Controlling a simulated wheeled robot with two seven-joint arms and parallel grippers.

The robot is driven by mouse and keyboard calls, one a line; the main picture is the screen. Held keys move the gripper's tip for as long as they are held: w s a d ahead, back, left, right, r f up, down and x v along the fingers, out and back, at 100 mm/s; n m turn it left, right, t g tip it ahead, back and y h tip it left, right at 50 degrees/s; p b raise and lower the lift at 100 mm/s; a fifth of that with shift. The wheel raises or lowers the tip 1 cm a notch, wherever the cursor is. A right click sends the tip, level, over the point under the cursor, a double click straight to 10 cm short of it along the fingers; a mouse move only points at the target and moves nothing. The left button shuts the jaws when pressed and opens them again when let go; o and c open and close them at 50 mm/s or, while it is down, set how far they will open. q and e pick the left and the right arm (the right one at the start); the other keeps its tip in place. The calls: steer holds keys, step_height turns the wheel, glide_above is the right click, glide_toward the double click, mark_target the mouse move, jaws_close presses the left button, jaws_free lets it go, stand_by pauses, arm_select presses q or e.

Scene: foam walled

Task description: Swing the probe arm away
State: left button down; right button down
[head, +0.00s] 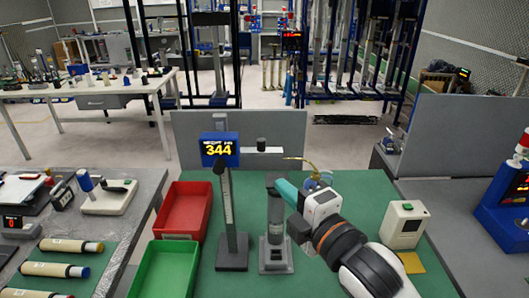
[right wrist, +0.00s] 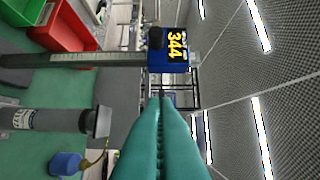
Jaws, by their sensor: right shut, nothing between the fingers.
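A height gauge stands on the green mat, with a slim post (head: 228,205) and a blue display (head: 220,149) reading 344. Its grey probe arm (head: 273,151) points right from beside the display, with a black knob (head: 261,144) on top. Below it, a grey cylinder (head: 275,208) stands upright on a block; a gap shows between them. My right gripper (head: 281,187) has teal fingers, shut and empty, beside the cylinder's upper part in the head view. In the right wrist view the fingers (right wrist: 162,98) point toward the display (right wrist: 168,45), apart from it. My left gripper is not in view.
A red bin (head: 184,208) and a green bin (head: 165,270) sit left of the gauge. A white box (head: 404,225) stands at the right. A grey panel (head: 190,135) rises behind the mat. A blue object (right wrist: 66,163) with a yellow wire lies near the cylinder.

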mark_target(264, 153)
steer(key=shift+w, duration=0.1)
steer(key=p+x, duration=0.1)
steer(key=x, duration=0.3)
steer(key=d+p+x, duration=0.1)
steer(key=p+x, duration=0.1)
steer(key=x, duration=0.2)
steer(key=w+d+p+x, duration=0.1)
steer(key=x, duration=0.3)
steer(key=shift+w+a+p, duration=0.1)
steer(key=shift+w+p, duration=0.05)
steer(key=shift+p, duration=0.2)
steer(key=shift+w, duration=0.35)
